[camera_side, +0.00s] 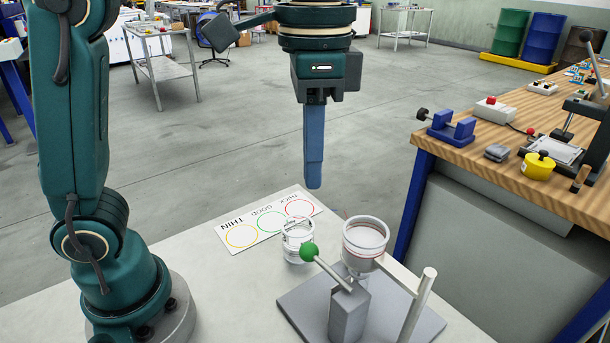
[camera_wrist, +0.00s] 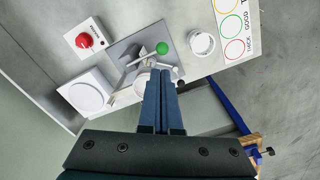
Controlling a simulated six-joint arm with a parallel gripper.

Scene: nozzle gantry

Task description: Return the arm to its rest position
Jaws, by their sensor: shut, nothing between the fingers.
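My gripper (camera_side: 313,185) hangs pointing down above the far edge of the white table (camera_side: 225,285), with its blue fingers together and nothing between them. In the wrist view the shut fingers (camera_wrist: 162,75) reach over the gantry stand, apart from it as the side view shows. The stand has a grey base plate (camera_side: 295,308), a white cup (camera_side: 366,240) held on an arm, and a lever with a green knob (camera_side: 309,251). A clear glass cup (camera_side: 298,243) stands beside the stand. The fingers hide part of the white cup in the wrist view.
A card with coloured circles (camera_side: 268,223), marked THIN, GOOD and THICK, lies at the back of the table. A red button box (camera_wrist: 85,40) and a white round-topped unit (camera_wrist: 87,96) show in the wrist view. A wooden bench (camera_side: 480,150) with tools stands at right.

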